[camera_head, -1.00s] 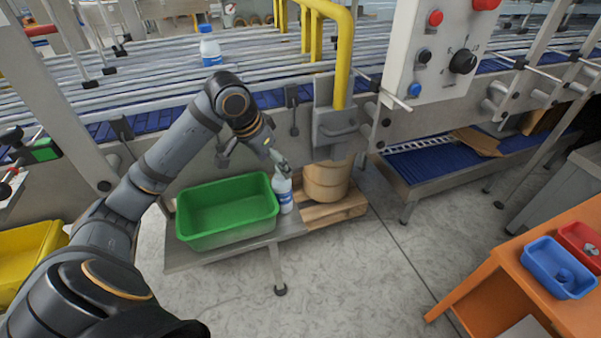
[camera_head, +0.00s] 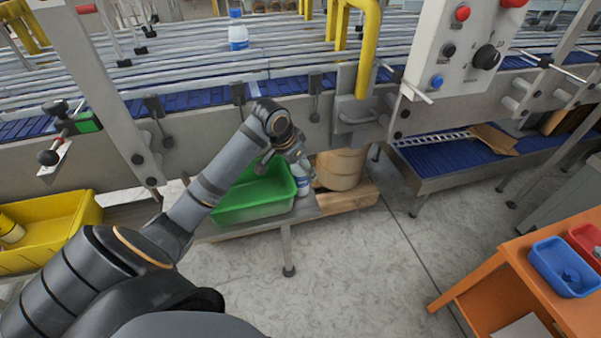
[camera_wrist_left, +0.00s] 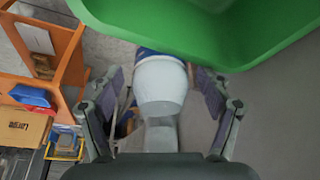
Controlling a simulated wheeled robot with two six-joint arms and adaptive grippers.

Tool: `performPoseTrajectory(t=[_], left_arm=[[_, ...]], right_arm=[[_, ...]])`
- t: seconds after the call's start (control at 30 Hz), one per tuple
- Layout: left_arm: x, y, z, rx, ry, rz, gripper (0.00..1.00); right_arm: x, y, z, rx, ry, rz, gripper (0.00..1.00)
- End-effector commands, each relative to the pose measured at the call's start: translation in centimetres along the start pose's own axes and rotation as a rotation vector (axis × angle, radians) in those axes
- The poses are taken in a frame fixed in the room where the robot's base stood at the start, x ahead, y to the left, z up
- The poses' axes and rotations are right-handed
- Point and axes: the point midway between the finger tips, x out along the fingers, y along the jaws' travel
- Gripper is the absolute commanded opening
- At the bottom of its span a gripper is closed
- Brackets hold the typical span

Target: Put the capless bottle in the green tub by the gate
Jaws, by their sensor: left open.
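A white bottle with a blue label (camera_head: 302,183) stands upright on a low stand, just right of the green tub (camera_head: 255,211). My left gripper (camera_head: 299,162) is over the bottle's top, pointing down. In the left wrist view the bottle's white shoulder and greyish neck (camera_wrist_left: 160,85) lie between the two open fingers (camera_wrist_left: 160,92). No coloured cap shows on it, though the neck's end is partly hidden by the gripper. The green tub's wall (camera_wrist_left: 205,45) is close above the bottle there. My left arm hides part of the tub. My right gripper is out of view.
Another bottle with a blue cap (camera_head: 238,34) stands on the conveyor. A yellow tub (camera_head: 45,235) is at left. A round brown block (camera_head: 341,169) sits right of the bottle. A yellow post (camera_head: 368,50) and control box (camera_head: 463,50) rise behind. An orange table (camera_head: 520,285) is at right.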

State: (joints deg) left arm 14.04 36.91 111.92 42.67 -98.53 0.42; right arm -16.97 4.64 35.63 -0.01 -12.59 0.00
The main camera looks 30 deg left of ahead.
Motion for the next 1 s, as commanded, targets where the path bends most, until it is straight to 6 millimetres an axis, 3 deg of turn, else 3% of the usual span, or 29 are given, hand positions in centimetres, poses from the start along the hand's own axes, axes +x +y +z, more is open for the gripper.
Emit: performPoseTrajectory(t=[0.1,0.2,0.7,1.0], left_arm=[[0.1,0.0,0.0,0.001,0.001,-0.001,0.78],[0.1,0.0,0.0,0.001,0.001,-0.001,0.77],[0.1,0.0,0.0,0.001,0.001,-0.001,0.09],[-0.2,0.0,-0.2,0.001,0.002,-0.002,0.08]], right_arm=[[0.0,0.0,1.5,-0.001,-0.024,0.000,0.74],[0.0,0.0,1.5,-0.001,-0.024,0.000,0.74],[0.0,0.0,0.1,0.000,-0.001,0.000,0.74],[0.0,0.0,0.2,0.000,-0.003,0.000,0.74]])
